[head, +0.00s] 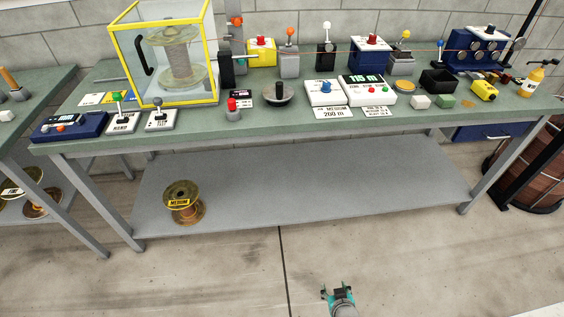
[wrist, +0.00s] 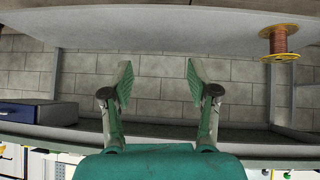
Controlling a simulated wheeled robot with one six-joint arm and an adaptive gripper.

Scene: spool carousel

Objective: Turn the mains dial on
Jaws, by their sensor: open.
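Several knobs stand on the green-topped workbench in the head view, and no readable label shows which is the mains dial. A black knob on a round grey base (head: 279,94) sits near the front edge. A white box with a blue knob (head: 326,88) is right of it. A blue box with a red knob on its white top (head: 371,52) stands farther back. A dark blue panel with several dials (head: 478,50) stands at the back right. My gripper (head: 337,290) is low, in front of the bench and away from every knob. In the wrist view my gripper (wrist: 158,75) is open and empty.
A yellow-framed clear case (head: 163,103) with a spool stands at the bench's left. Small levers and a white 115 m display box (head: 366,90) crowd the top. A MEDIUM spool (head: 183,202) sits on the lower shelf (head: 300,190), otherwise bare. The floor in front is clear.

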